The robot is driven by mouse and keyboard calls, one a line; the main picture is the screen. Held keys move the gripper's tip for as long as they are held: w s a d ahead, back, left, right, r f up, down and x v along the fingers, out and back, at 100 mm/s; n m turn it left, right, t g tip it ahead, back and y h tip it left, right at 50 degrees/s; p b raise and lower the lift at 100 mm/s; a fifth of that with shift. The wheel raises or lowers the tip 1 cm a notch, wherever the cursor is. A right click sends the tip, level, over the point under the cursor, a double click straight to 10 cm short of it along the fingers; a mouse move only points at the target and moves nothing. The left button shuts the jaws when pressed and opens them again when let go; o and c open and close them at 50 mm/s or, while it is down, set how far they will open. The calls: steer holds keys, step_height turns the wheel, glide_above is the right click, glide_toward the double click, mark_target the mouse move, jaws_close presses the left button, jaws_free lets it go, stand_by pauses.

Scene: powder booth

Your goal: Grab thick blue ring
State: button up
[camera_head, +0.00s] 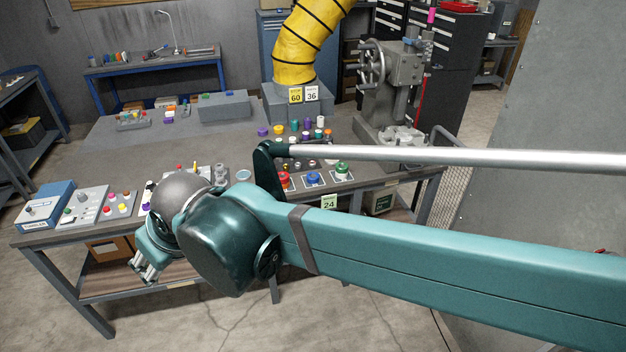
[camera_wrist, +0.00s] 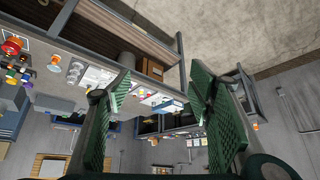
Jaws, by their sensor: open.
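A thick blue ring-like piece (camera_head: 313,179) sits on a white card near the front edge of the workbench in the head view, between a red piece (camera_head: 283,180) and a green piece (camera_head: 342,169). I cannot make out its hole. My gripper (camera_head: 146,269) hangs in front of the bench's left part, well left of the blue piece and apart from it. In the wrist view, my gripper (camera_wrist: 158,88) shows two green ribbed fingers spread wide with nothing between them. I cannot pick out the blue piece in the wrist view.
The workbench (camera_head: 130,137) holds many small coloured parts. A blue box (camera_head: 47,205) and a grey tray with knobs (camera_head: 85,205) stand at its left end. A grey press (camera_head: 395,90) stands at the right, a yellow duct (camera_head: 305,40) behind. Bare floor lies in front.

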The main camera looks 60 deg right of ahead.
steer(key=w+d+m+g+h, duration=0.1)
steer(key=w+d+m, duration=0.1)
steer(key=w+d, duration=0.45)
steer(key=w+d+m+h, duration=0.15)
steer(key=w+d, duration=0.25)
steer(key=d, duration=0.5)
steer(key=m+g+h+b, duration=0.15)
steer(key=m+g, duration=0.35)
steer(key=m, duration=0.6)
glide_above(313, 175)
steer(key=s+a, duration=0.2)
steer(key=a, duration=0.3)
step_height(313, 175, down, 24)
steer(key=f, duration=0.1)
steer(key=shift+w+d+r, duration=0.1)
steer(key=shift+w+r, duration=0.15)
steer(key=shift+f, duration=0.1)
steer(key=shift+x, duration=1.2)
steer(key=shift+x, duration=2.6)
